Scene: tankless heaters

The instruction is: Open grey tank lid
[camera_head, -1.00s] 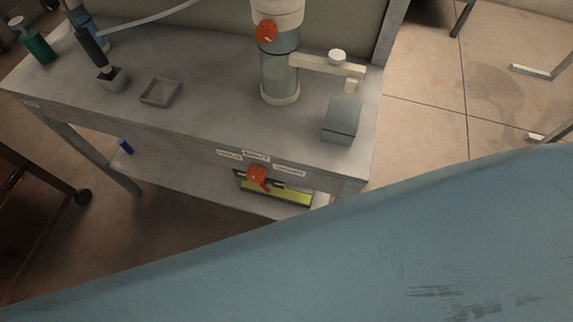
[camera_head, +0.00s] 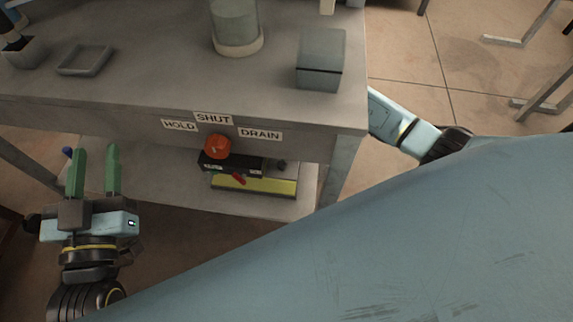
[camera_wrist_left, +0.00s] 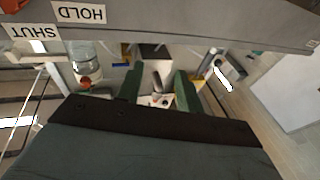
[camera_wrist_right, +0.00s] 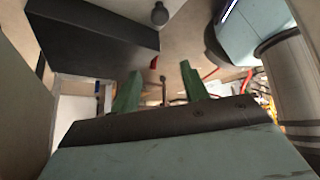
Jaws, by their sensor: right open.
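A grey lidded box (camera_head: 320,60), which may be the grey tank, stands on the right end of the bench; its lid looks shut. My left gripper (camera_head: 97,150) is open and empty in front of the bench at the left, well away from the box. Its green fingers also show apart in the left wrist view (camera_wrist_left: 158,78). My right arm comes up beside the bench's right end in the head view, below the box; its fingers are hidden there. In the right wrist view my right gripper (camera_wrist_right: 160,75) is open with nothing between its fingers.
The grey bench (camera_head: 165,90) has a glass cylinder (camera_head: 236,25) and a shallow tray (camera_head: 84,60) on top. A red knob (camera_head: 217,147) sits under the HOLD, SHUT and DRAIN labels. A lower shelf (camera_head: 150,180) lies beneath. Open floor is right of the bench.

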